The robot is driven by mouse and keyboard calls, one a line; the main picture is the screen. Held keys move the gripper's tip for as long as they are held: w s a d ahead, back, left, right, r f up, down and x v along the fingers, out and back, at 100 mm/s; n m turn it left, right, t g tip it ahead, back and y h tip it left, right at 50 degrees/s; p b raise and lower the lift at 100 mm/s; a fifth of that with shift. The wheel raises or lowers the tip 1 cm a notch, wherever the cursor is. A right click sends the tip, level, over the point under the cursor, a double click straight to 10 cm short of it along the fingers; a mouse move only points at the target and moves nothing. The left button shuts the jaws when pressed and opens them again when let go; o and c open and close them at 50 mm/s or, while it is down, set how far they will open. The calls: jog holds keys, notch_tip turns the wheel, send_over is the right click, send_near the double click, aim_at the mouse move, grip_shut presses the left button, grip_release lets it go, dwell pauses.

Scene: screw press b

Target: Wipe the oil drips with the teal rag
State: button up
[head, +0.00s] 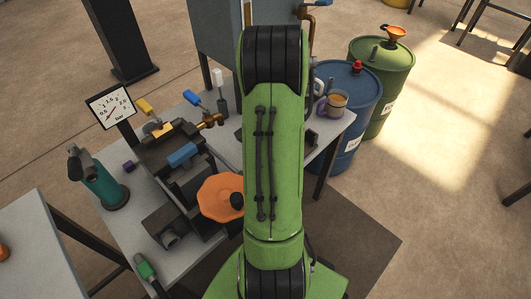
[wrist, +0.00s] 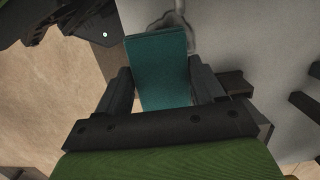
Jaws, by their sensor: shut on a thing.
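The teal rag (wrist: 158,65) is a folded block between the two dark fingers of my gripper (wrist: 162,84) in the wrist view. The gripper is shut on it, and the rag sticks out past the fingertips. Just beyond the rag's far edge, a dark, wet-looking smear (wrist: 177,17), which looks like oil, lies on the grey surface. The rag covers part of this area, and I cannot tell whether it touches the surface. In the head view my green arm hides the gripper, the rag and the smear.

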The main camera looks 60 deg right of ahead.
notch_tip(320, 180, down, 6)
jog(key=b, duration=0.4)
jog(key=shift+f+b, duration=0.25)
jog(key=shift+b, duration=0.15)
jog(key=w, duration=0.1)
jog(key=p, duration=0.1)
jog(key=w+r, duration=0.1)
jog(key=shift+w+d+p, duration=0.3)
jog(key=shift+p, duration=0.05)
jog(key=shift+w+d, duration=0.15)
jog(key=shift+w, duration=0.35)
jog(key=shift+f+b, duration=0.65)
jog(key=shift+f, duration=0.65)
jog(key=shift+s, duration=0.15)
jog(key=shift+s+a+f+b, duration=0.15)
jog(key=shift+s+a, duration=0.1)
jog(key=shift+s, duration=0.65)
jog(key=shift+s+a+b, duration=0.15)
jog(key=shift+s+a, duration=0.1)
jog(key=shift+s, duration=0.6)
